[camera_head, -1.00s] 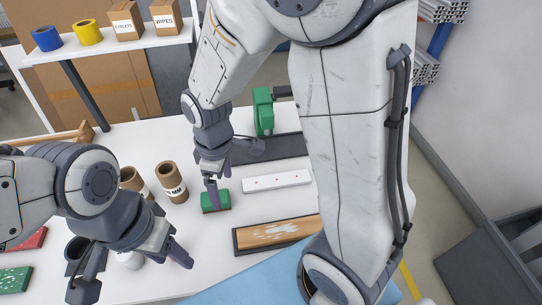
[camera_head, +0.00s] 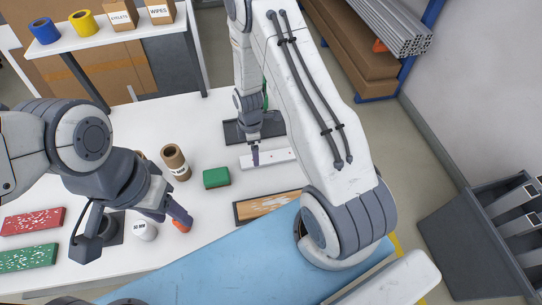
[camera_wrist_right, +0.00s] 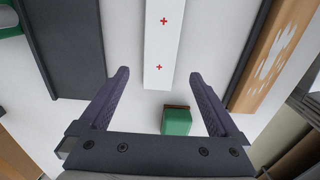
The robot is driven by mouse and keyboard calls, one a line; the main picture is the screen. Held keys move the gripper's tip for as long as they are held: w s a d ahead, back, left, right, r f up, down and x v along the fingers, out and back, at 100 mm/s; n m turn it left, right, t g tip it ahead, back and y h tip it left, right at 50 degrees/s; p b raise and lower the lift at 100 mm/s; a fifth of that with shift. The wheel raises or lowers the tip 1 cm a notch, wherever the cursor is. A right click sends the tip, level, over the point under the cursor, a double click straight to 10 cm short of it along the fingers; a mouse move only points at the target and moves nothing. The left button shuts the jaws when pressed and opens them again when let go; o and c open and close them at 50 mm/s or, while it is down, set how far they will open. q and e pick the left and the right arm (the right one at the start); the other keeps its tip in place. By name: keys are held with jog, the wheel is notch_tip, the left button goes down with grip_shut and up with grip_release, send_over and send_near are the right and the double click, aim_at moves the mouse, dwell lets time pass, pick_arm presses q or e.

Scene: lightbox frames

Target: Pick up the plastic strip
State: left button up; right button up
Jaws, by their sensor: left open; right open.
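The plastic strip appears to be the long white bar with small red marks (camera_head: 276,157), lying on the white table. It also shows in the right wrist view (camera_wrist_right: 160,45), running away from between the fingers. My right gripper (camera_head: 255,155) is over the strip's left end in the head view. In the right wrist view this gripper (camera_wrist_right: 158,95) is open and empty, with the strip's near end between its purple fingertips. Whether the fingers are level with the strip is unclear. My left gripper (camera_head: 134,230) is open at the table's left, away from the strip.
A green block (camera_head: 216,178) lies left of the strip. A framed wooden board (camera_head: 268,206) lies in front, a dark plate (camera_head: 232,131) behind. A brown cardboard tube (camera_head: 175,162) stands left. A blue mat (camera_head: 225,260) covers the front.

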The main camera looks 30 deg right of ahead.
aim_at(271, 158)
jog(key=shift+f+p, duration=0.3)
jog(key=shift+p, duration=0.05)
jog(key=f+p, duration=0.1)
jog(key=f, duration=0.2)
jog(key=shift+a+f+p, duration=0.1)
jog(key=shift+a+p, duration=0.1)
jog(key=shift+p, duration=0.1)
jog(key=shift+w+f, duration=0.1)
jog(key=shift+f, duration=0.5)
jog(key=c, duration=1.5)
jog(key=shift+c, duration=0.2)
jog(key=shift+r, duration=0.2)
